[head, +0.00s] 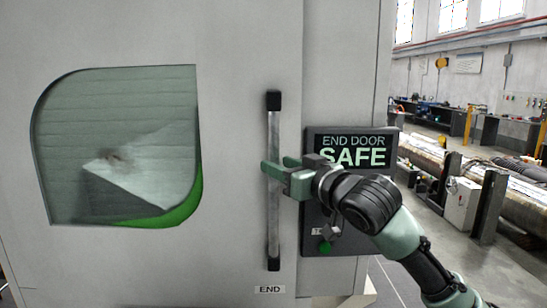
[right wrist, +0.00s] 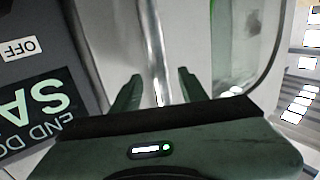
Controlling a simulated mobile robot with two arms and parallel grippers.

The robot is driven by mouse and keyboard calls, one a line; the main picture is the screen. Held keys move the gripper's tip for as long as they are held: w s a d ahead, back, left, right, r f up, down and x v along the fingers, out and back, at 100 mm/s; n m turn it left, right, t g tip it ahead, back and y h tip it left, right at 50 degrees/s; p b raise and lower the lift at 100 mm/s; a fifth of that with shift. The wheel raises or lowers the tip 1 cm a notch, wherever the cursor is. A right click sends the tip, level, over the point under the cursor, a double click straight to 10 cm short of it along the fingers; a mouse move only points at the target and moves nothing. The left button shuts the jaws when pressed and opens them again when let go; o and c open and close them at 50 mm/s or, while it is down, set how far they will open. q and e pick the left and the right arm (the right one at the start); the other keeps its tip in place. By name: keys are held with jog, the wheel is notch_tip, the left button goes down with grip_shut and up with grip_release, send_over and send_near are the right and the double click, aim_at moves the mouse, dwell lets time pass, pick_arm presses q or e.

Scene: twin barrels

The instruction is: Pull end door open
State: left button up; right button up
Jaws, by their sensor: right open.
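The end door (head: 235,150) is a large pale grey panel with a rounded window (head: 120,140); it looks closed. A vertical silver bar handle (head: 274,225) with black end mounts stands on its right part. My right gripper (head: 272,168) reaches in from the right at about the middle of the handle. Its green fingers are open. In the right wrist view the handle (right wrist: 158,50) runs between the two fingertips (right wrist: 160,78), with a gap on each side. My left gripper is in neither view.
A dark control panel (head: 322,138) reading "END DOOR SAFE" is right of the handle, partly behind my right arm, with a green button (head: 325,248). An "END" label (head: 270,289) is below the handle. Workshop floor and machinery (head: 465,190) lie beyond at right.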

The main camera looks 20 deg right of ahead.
jog(key=x, duration=0.2)
jog(key=shift+w+a+p, duration=0.15)
jog(key=shift+w+p, duration=0.2)
jog(key=shift+w, duration=0.05)
grip_shut()
dwell(1.2)
